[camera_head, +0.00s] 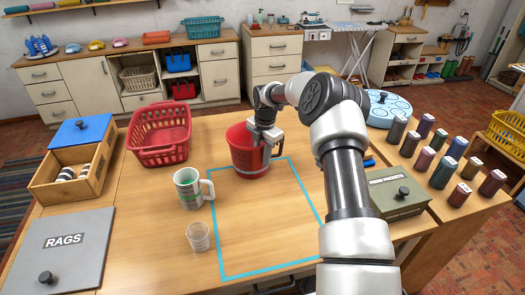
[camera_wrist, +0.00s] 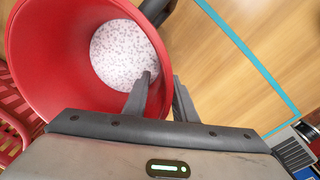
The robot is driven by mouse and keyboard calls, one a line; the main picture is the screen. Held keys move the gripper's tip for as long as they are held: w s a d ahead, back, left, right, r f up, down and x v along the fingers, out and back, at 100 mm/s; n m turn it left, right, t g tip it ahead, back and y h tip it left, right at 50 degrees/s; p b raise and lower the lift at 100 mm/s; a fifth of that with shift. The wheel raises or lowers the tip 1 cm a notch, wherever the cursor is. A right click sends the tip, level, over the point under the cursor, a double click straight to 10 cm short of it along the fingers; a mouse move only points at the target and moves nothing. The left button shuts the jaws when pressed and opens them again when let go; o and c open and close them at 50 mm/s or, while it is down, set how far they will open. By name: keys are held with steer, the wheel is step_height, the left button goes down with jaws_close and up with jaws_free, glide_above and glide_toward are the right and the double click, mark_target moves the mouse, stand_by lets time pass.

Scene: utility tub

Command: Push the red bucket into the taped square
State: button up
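The red bucket (camera_head: 246,154) stands upright on the wooden table, over the far edge of the blue taped square (camera_head: 216,232). Its near side is inside the tape line and its rear is beyond it. In the wrist view the bucket (camera_wrist: 60,88) is seen from above, with a pale speckled surface inside. My gripper (camera_head: 266,136) is at the bucket's right rim. In the wrist view, the left finger of my gripper (camera_wrist: 162,80) overlaps the bucket's inside and the right finger is outside the wall. The fingers are slightly apart; whether they press on the wall is unclear.
A red basket (camera_head: 160,135) is behind left. Several dark canisters (camera_head: 440,170) and a green box (camera_head: 398,193) stand right.

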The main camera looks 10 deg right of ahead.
jaws_close()
stand_by(1.5)
